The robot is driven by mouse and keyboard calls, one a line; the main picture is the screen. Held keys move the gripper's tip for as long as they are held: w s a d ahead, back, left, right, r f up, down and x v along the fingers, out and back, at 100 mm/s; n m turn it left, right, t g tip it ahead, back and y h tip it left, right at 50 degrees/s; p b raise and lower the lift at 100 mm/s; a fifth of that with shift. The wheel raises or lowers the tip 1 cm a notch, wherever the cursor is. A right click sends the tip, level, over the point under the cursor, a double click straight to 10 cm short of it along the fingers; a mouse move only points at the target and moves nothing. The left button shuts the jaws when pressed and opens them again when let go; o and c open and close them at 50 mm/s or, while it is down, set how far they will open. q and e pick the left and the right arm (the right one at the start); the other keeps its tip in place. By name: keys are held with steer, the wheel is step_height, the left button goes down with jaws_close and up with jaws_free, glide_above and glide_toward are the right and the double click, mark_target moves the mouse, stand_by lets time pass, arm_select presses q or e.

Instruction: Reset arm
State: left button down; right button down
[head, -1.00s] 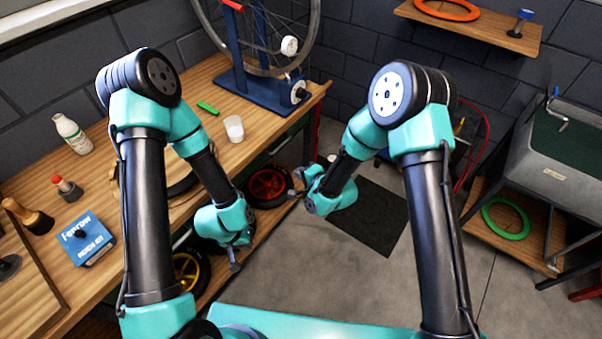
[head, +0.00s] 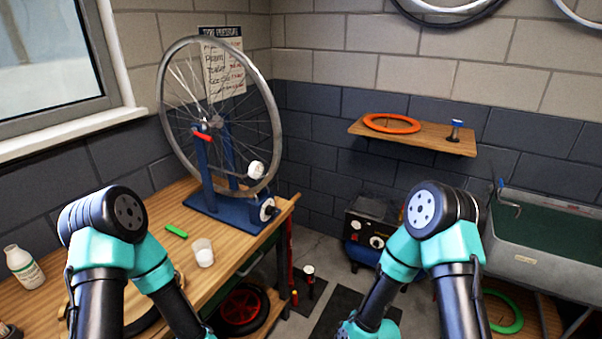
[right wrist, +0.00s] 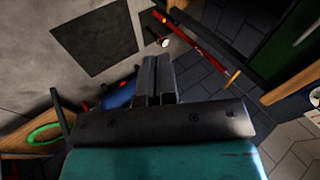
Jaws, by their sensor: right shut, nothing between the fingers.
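My right arm rises at the lower right of the head view, but its gripper is below that frame. In the right wrist view my right gripper (right wrist: 156,75) is shut and empty, with its fingers together above the floor. My left arm is at the lower left of the head view, and its gripper is out of frame. Neither arm is seen touching anything on the bench.
The wooden bench (head: 240,236) holds a wheel stand (head: 222,205), a white cup (head: 203,252), a green piece (head: 176,231) and a white bottle (head: 24,267). A shelf (head: 430,140) bears an orange ring (head: 392,123). A grey basin (head: 560,235) stands at right.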

steer(key=s+d+f+n+g+h, duration=0.1)
steer(key=s+d+n+g, duration=0.2)
steer(key=s+d, duration=0.7)
steer(key=s+g, duration=0.1)
steer(key=s, duration=0.2)
steer(key=shift+s+f, duration=0.2)
steer(key=shift+f, duration=0.1)
steer(key=shift+d, duration=0.1)
